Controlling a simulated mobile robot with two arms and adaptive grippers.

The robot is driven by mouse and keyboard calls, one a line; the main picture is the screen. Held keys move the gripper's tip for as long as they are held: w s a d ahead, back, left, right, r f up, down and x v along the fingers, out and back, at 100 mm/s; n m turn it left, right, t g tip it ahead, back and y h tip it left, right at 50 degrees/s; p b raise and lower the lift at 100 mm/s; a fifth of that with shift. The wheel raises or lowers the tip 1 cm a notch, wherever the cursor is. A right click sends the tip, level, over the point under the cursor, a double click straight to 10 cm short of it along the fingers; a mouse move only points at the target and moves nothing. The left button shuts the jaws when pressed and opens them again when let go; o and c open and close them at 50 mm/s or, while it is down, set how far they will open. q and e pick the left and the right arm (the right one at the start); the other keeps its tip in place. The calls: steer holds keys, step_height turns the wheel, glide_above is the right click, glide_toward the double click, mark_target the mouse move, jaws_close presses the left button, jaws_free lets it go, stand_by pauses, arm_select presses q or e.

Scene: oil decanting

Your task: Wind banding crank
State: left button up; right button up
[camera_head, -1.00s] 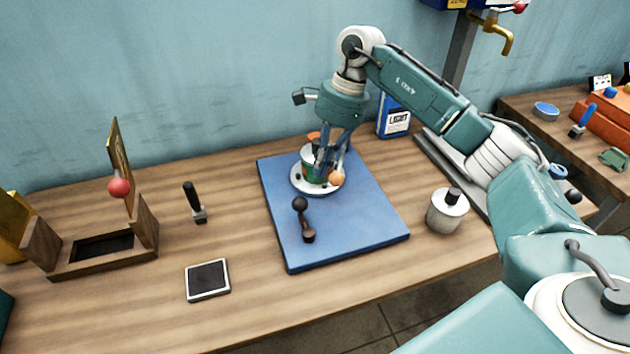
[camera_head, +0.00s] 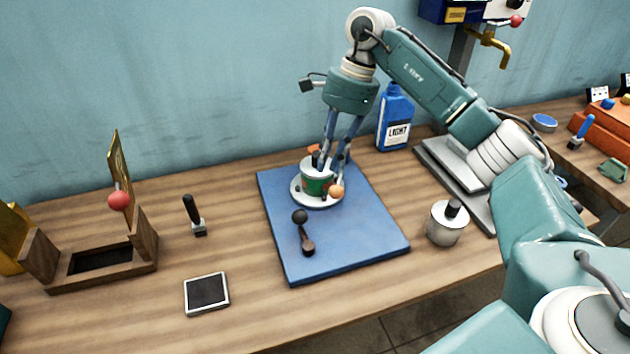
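The crank (camera_head: 304,232), a dark arm with a round black knob, lies toward the front of the blue mat (camera_head: 350,240). Behind it a round white turntable (camera_head: 312,199) carries a small green and red can (camera_head: 314,180) with a light top. An orange ball knob (camera_head: 337,192) shows at the turntable's right side. My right gripper (camera_head: 333,167) points down just above and behind the can, its fingers spread apart. Whether a finger touches the can or the small dark part on its top is hard to tell. My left gripper is out of view.
A blue bottle labelled LIGHT (camera_head: 396,122) stands behind the mat, and a metal pot (camera_head: 447,222) stands to its right. A stamp (camera_head: 195,215), a black pad (camera_head: 206,292) and a wooden frame with a red ball (camera_head: 103,262) are at left. The front table strip is clear.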

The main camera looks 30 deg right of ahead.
steer(key=o, duration=0.4)
steer(key=shift+a+m, duration=0.25)
steer(key=shift+m, duration=0.25)
steer(key=shift+o, duration=1)
steer(key=shift+a+f+m, duration=0.15)
steer(key=shift+a+m, duration=0.15)
steer(key=shift+m, duration=0.6)
steer(key=m+h+b, duration=0.1)
steer(key=m+b, duration=0.1)
steer(key=m, duration=1.3)
glide_toward(300, 210)
steer(key=shift+n, duration=0.3)
steer(key=p+x, duration=0.2)
steer(key=x, duration=0.8)
steer(key=shift+s+f, duration=0.1)
jaws_close()
